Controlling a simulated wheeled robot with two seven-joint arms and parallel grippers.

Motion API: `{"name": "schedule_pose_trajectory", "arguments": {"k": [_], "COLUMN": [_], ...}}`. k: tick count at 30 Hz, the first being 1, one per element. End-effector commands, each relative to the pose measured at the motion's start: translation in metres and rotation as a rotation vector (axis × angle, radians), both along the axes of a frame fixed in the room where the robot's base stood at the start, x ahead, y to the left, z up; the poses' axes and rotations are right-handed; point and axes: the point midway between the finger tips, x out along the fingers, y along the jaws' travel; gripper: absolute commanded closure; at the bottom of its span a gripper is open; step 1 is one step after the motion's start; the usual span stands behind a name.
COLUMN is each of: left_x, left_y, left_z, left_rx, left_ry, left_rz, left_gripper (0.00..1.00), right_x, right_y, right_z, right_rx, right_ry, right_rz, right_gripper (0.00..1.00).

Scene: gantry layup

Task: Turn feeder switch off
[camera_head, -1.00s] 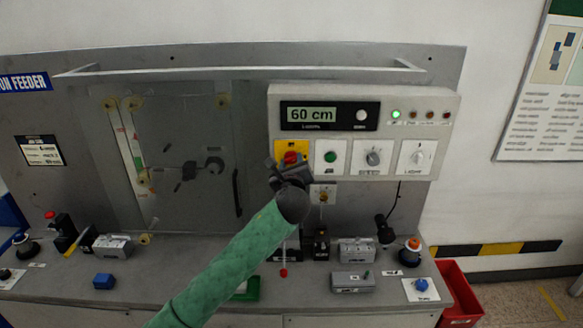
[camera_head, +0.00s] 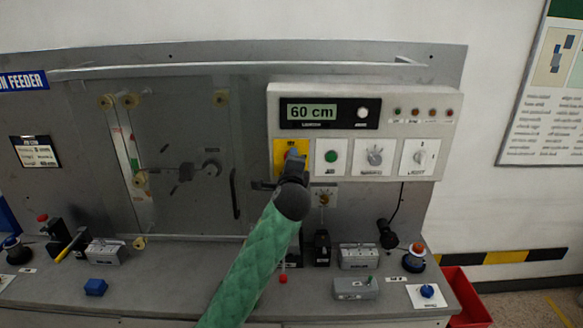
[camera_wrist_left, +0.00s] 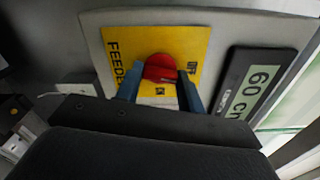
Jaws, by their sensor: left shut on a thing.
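The feeder switch is a red rotary knob (camera_wrist_left: 159,67) on a yellow plate (camera_wrist_left: 190,45) marked FEEDER, OFF and ON in the left wrist view. In the head view the yellow plate (camera_head: 279,158) is at the left end of the grey control box, with the knob hidden behind my gripper. My left gripper (camera_head: 291,154) is at the plate, its blue fingers on either side of the red knob, shut on it. In the left wrist view the knob's long side runs across the picture toward the OFF mark. My right gripper is not in view.
The control box has a display reading 60 cm (camera_head: 312,111), a green button (camera_head: 331,157), two more dials (camera_head: 375,156) and a row of unlit lamps (camera_head: 415,112). Below, the bench holds several small devices (camera_head: 358,256). A red bin (camera_head: 464,295) stands right of it.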

Motion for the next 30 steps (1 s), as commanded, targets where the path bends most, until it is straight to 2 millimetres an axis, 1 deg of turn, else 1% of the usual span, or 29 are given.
{"name": "schedule_pose_trajectory", "arguments": {"k": [3, 10, 16, 24, 30], "left_x": [0.000, 0.000, 0.000, 0.000, 0.000], "left_y": [0.000, 0.000, 0.001, 0.000, 0.000], "left_z": [-0.002, -0.002, -0.002, -0.002, -0.002], "left_rx": [-0.082, -0.190, -0.234, -0.246, -0.245], "left_ry": [0.002, 0.002, 0.002, 0.003, 0.003], "left_rz": [0.000, 0.001, 0.002, 0.002, 0.002], "left_gripper": [0.85, 0.85, 0.85, 0.85, 0.85], "right_x": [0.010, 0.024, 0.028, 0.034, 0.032], "right_y": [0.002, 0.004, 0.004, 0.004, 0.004], "right_z": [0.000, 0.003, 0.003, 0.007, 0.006], "right_rx": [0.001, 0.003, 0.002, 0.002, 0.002], "right_ry": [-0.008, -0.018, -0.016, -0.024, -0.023], "right_rz": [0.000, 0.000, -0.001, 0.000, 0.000], "right_gripper": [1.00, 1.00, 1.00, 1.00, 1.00]}}
